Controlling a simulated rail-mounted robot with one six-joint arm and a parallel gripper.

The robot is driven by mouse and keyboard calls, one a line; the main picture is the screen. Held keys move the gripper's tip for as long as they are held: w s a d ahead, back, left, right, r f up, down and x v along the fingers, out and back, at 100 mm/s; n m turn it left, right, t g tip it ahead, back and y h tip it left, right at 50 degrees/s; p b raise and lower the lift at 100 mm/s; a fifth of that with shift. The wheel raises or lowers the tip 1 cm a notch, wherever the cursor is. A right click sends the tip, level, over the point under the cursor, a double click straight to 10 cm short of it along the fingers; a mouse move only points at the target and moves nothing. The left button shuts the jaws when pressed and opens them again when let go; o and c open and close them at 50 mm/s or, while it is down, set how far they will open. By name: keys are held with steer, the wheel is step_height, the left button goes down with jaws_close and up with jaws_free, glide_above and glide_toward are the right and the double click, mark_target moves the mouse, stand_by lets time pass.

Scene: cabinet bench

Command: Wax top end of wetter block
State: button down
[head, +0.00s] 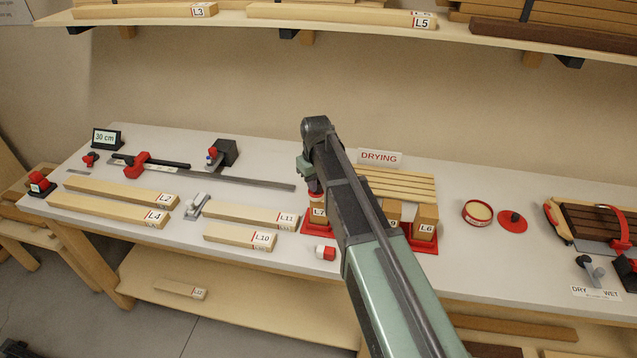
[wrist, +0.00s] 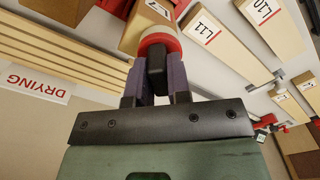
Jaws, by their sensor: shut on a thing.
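My gripper (head: 313,184) is over the left end of the drying area. In the wrist view my gripper (wrist: 156,88) is shut on the black handle of a round applicator (wrist: 160,43) with a red body and a pale rim. The applicator is at the top end of block L7 (head: 319,212); I cannot tell whether they touch. Block L7 also shows in the wrist view (wrist: 146,22). Block L6 (head: 426,220) and a block whose label ends in 9 (head: 394,212) stand upright to the right, partly behind my arm. An open tin of pale wax (head: 478,211) lies beside its red lid (head: 512,220).
A DRYING sign (head: 380,158) and slatted rack (head: 400,184) stand behind the blocks. Boards L11 (head: 250,215) and L10 (head: 240,236) lie left. A red-white piece (head: 325,252) is near the front edge. A DRY/WET card (head: 596,292) and meter (head: 590,268) are far right.

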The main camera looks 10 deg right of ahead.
steer(key=shift+w+d+r, duration=0.1)
steer(key=shift+w+d, duration=0.2)
steer(key=shift+d, duration=0.5)
steer(key=shift+w+d, duration=0.3)
steer(key=shift+d, duration=0.5)
steer(key=shift+s+a, duration=0.2)
steer(key=shift+a, duration=0.25)
steer(key=shift+s+a, duration=0.2)
steer(key=shift+a, duration=0.25)
step_height(320, 180, up, 6)
steer(key=p, duration=0.6)
steer(key=shift+w, duration=0.1)
step_height(320, 180, up, 3)
steer(key=p, duration=0.3)
